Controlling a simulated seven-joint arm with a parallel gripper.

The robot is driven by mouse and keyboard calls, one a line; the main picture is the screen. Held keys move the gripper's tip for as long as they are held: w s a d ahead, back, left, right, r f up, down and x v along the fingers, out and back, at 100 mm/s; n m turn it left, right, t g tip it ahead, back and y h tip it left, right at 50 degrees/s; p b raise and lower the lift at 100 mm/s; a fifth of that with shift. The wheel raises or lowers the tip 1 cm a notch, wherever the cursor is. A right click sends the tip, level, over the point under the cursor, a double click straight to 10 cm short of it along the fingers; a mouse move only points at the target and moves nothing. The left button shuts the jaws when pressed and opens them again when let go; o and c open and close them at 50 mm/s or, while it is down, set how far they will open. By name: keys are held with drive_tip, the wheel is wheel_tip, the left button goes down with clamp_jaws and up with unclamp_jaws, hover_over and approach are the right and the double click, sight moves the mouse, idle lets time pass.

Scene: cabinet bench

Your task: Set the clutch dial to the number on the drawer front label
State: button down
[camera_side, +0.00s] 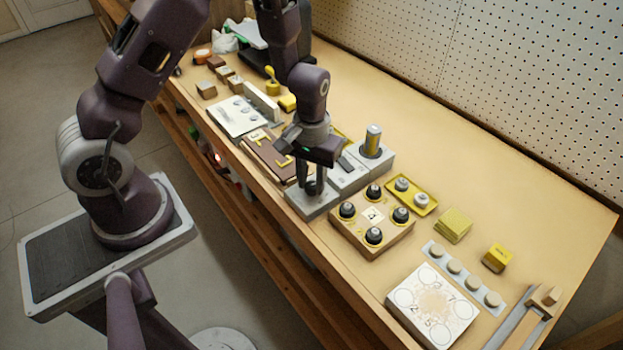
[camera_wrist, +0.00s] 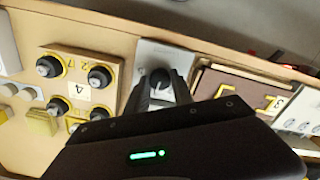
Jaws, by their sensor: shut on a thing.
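My gripper (camera_side: 313,187) points down over the near end of a grey block (camera_side: 304,205), and its fingers hide most of what they hold in the side view. In the wrist view my gripper (camera_wrist: 160,90) is shut on a dark round dial (camera_wrist: 160,78) with a light pointer mark, on the pale grey plate (camera_wrist: 150,50). The dial's numbers are not readable. A dark brown panel (camera_wrist: 222,88) with yellow bracket shapes lies beside the block. A small white label (camera_wrist: 281,103) at its edge bears a mark like a 3, not clear. I cannot tell which piece is the drawer front.
A wooden box (camera_side: 368,238) with several black knobs and a white card (camera_side: 373,214), seemingly marked 4, stands close beside the block. A metal and yellow cylinder (camera_side: 373,140) stands upright behind. A white board with circles (camera_side: 432,306) lies nearer the front. The bench's back strip is clear.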

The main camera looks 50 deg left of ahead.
drive_tip(key=shift+n, duration=0.7)
drive_tip(key=c, duration=1.1)
unclamp_jaws()
drive_tip(key=shift+r, duration=0.1)
wheel_tip(320, 180, up, 7)
drive_tip(key=shift+d+r, duration=0.1)
drive_tip(key=shift+r, duration=0.1)
wheel_tip(320, 180, up, 7)
drive_tip(key=m+t, duration=0.1)
hover_over(312, 186)
drive_tip(key=s+d, duration=0.1)
drive_tip(key=s+d+r+m+t+h, duration=0.1)
drive_tip(key=s+r+m+t, duration=0.15)
drive_tip(key=s+r, duration=0.55)
drive_tip(key=s+r+m+t+y, duration=0.1)
drive_tip(key=s+r+m+t, duration=0.1)
drive_tip(key=s+r, duration=0.4)
drive_tip(key=s+a+m, duration=0.1)
drive_tip(key=s, duration=0.2)
drive_tip(key=shift+s, duration=0.25)
